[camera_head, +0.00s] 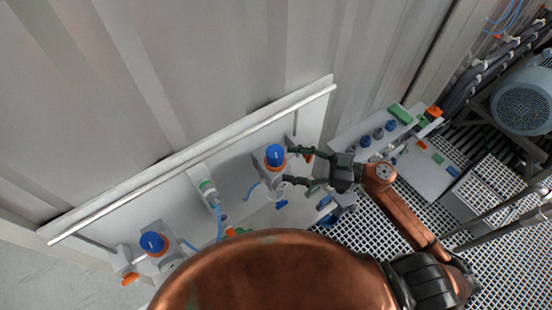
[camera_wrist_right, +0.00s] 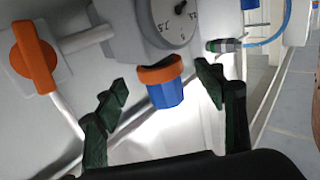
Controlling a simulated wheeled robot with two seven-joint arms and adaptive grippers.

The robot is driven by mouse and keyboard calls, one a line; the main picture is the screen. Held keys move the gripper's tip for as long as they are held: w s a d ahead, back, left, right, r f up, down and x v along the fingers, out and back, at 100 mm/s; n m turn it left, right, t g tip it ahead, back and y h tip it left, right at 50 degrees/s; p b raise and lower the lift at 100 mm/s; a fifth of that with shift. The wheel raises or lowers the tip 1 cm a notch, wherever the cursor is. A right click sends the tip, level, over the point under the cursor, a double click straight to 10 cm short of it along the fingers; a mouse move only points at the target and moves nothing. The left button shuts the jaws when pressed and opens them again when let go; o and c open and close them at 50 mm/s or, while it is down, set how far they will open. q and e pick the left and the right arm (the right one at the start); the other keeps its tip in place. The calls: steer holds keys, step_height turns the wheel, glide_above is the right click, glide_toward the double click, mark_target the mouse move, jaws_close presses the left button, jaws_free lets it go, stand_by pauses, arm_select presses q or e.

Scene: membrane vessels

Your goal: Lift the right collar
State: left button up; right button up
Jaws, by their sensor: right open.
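The right collar is an orange ring (camera_wrist_right: 160,73) around the top of a blue ribbed knob (camera_wrist_right: 166,94) in the wrist view, beneath a white body with a round dial. In the head view the blue knob (camera_head: 275,152) shows on the right unit of the panel, with a little orange at its edge. My right gripper (camera_head: 288,166) is open, its fingers reaching to either side of this unit. In the wrist view its dark fingers (camera_wrist_right: 160,78) stand left and right of the collar and knob, apart from both. My left gripper is out of view.
A second blue knob with an orange ring (camera_head: 153,242) is at the left of the panel. An orange handle (camera_wrist_right: 36,54) and a white pipe lie left of the collar. A green-tipped fitting (camera_wrist_right: 224,45) with a blue hose is close at right. A rail (camera_head: 200,160) runs behind.

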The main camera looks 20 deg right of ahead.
steer(key=shift+p+x, duration=0.6)
steer(key=shift+x, duration=2.15)
steer(key=shift+d, duration=0.1)
steer(key=shift+c, duration=0.5)
